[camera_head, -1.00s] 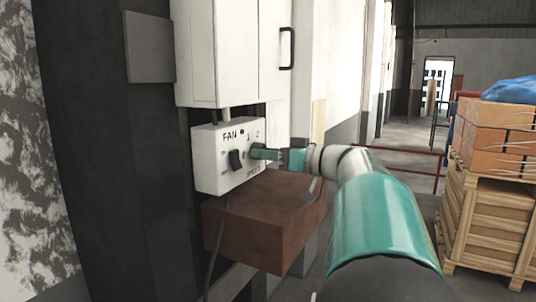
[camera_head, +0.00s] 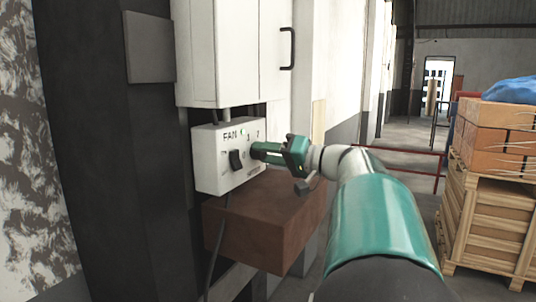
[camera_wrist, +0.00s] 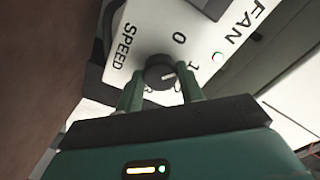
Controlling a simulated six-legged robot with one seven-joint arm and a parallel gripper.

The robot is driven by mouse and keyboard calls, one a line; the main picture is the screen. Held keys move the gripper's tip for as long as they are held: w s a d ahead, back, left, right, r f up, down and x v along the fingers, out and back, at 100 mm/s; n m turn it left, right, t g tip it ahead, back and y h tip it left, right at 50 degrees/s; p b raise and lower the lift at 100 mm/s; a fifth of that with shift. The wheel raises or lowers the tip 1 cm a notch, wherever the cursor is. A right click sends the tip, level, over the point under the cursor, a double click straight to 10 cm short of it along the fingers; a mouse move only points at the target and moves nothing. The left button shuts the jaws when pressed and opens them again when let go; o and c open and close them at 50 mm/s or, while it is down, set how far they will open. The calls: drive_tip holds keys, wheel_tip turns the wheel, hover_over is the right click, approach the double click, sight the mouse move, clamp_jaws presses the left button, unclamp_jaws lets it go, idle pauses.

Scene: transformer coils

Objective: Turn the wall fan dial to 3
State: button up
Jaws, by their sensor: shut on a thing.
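The white fan control box (camera_head: 212,172) hangs on the wall, with the label FAN and a black switch (camera_head: 236,160) on its front. My gripper (camera_wrist: 161,80) is shut on the dial, one green finger on each side. In the head view my gripper (camera_head: 256,152) hides the dial.
A brown block (camera_head: 250,225) sits just below the control box. A white cabinet (camera_head: 222,55) with a black handle (camera_head: 288,48) is above. A cable (camera_head: 215,250) hangs from the box. Stacked wooden crates (camera_head: 490,215) stand at right, with open floor between.

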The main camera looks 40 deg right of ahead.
drive_tip(key=m, duration=2.8)
drive_tip(key=shift+s+d, duration=0.1)
drive_tip(key=shift+d, duration=0.05)
idle(0.4)
drive_tip(key=o, duration=1)
drive_tip(key=shift+s+r, duration=0.1)
drive_tip(key=v, duration=1.3)
drive_tip(key=shift+s, duration=0.2)
